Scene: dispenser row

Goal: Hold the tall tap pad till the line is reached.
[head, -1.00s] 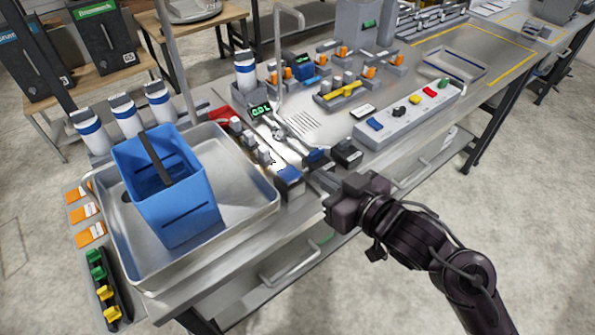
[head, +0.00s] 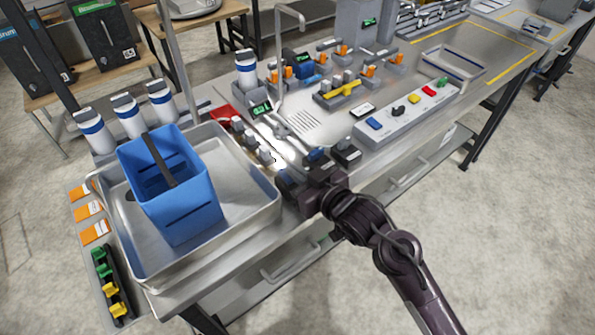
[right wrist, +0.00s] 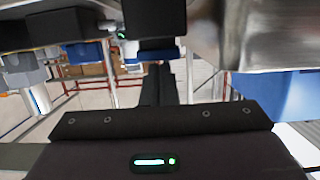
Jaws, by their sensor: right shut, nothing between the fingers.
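The blue bin (head: 190,205) stands upright in the steel tray (head: 262,205) at the left. A dark horizontal line (head: 186,213) runs across its front, and a dark bar (head: 156,160) crosses its opening. A tall metal pole (head: 177,60) rises behind it; its top is out of view. My right gripper (head: 297,188) is shut and empty at the bench's front edge, right of the tray. It covers most of the pad block (head: 284,180) there; I cannot tell whether it touches it. Its closed fingers also show in the right wrist view (right wrist: 168,85). The water level is hidden. My left gripper is not in view.
A thinner gooseneck tap (head: 279,60) stands behind the bench middle. A grey panel with coloured buttons (head: 408,108) lies to the right. Small grey blocks (head: 250,140) line the tray's right side. Free floor lies in front of the bench.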

